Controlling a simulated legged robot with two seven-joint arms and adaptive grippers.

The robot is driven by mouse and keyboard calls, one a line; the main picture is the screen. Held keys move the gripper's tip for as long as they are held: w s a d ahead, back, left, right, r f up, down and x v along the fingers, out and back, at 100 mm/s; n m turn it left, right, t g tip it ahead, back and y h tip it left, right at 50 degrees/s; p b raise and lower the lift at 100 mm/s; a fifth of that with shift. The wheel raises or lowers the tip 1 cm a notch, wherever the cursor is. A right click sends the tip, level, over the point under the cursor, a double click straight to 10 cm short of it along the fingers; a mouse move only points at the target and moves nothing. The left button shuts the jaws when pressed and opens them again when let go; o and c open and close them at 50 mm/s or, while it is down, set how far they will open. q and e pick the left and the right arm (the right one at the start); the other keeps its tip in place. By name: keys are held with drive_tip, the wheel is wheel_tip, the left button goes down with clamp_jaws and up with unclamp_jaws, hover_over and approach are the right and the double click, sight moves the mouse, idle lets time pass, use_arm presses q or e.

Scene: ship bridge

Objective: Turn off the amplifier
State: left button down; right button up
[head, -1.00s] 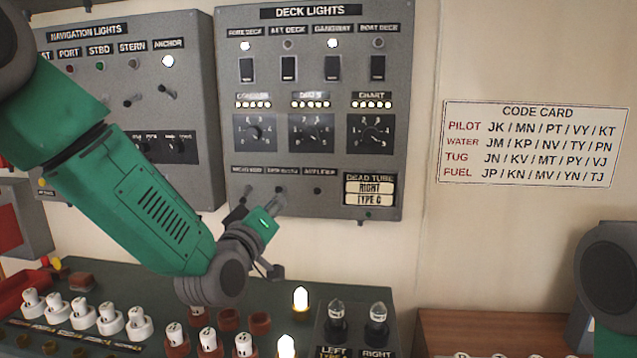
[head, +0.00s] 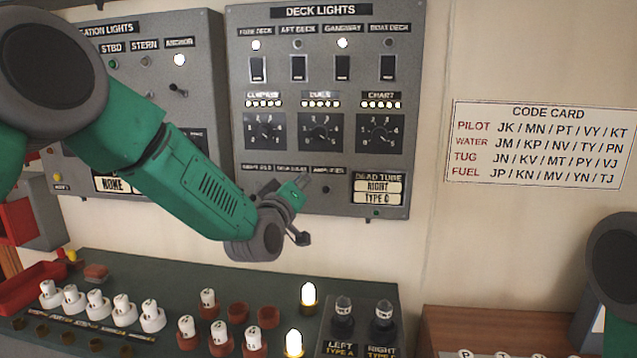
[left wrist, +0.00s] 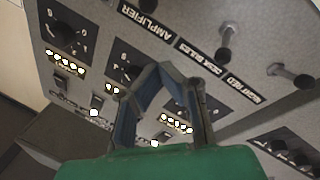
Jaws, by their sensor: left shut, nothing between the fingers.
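The AMPLIFIER label (head: 327,169) is the rightmost of three labels low on the grey DECK LIGHTS panel. Its small dark switch (head: 326,190) sits just under it; which way the lever points is too small to tell. My left gripper (head: 302,181) is shut and empty, in front of the panel just left of that switch. It partly hides the middle switch and its label. In the left wrist view the panel is upside down, with the AMPLIFIER label (left wrist: 146,20) at the top, beyond my shut fingers (left wrist: 162,72). I cannot tell whether they touch anything.
Two other toggle levers, one by the middle label (left wrist: 226,36) and one by the NIGHT RED label (left wrist: 290,73), stick out from the panel. Dimmer dials (head: 320,132) lie above. A console (head: 180,285) with white plugs and lit lamps stands below. A code card (head: 540,145) hangs at right.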

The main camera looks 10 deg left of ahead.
sight(327, 190)
use_arm(q)
drive_tip(key=w+d+f+p, duration=0.1)
drive_tip(key=w+d+f, duration=0.1)
drive_tip(key=shift+w+d+f, duration=0.25)
drive_tip(key=shift+w+d, duration=0.1)
drive_tip(key=shift+d, duration=0.05)
idle(0.3)
drive_tip(key=f+t+h+b, duration=0.1)
drive_tip(key=t+b, duration=0.1)
drive_tip(key=b, duration=0.5)
drive_tip(key=f+m+t+h+b, duration=0.1)
drive_tip(key=f+t+b, duration=0.1)
drive_tip(key=b, duration=0.5)
drive_tip(key=f+m+t+h+b, duration=0.1)
drive_tip(key=t+b, duration=0.1)
drive_tip(key=b, duration=0.5)
drive_tip(key=shift+s+f+t+b, duration=0.2)
drive_tip(key=shift+f+t+b, duration=0.1)
drive_tip(key=shift+b, duration=0.05)
